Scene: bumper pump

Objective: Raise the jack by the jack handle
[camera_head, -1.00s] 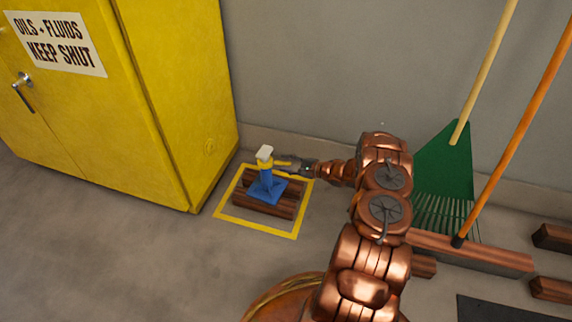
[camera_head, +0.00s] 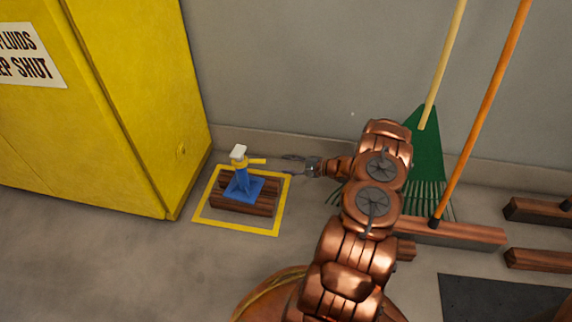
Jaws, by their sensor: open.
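The jack (camera_head: 243,184) is blue with a pale block-like top and stands upright on wooden blocks (camera_head: 240,206) inside a yellow floor square. Its yellow jack handle (camera_head: 256,161) sticks out to the right from below the top. My gripper (camera_head: 288,164) is open and empty, just right of the handle's end, with a gap between them. My copper-coloured arm reaches to it from the lower right.
A yellow cabinet (camera_head: 120,100) stands close on the left. The grey wall (camera_head: 290,70) is behind. A green rake (camera_head: 430,150) and a broom (camera_head: 450,233) lean at the right. Wooden blocks (camera_head: 540,212) and a dark mat (camera_head: 500,300) lie further right.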

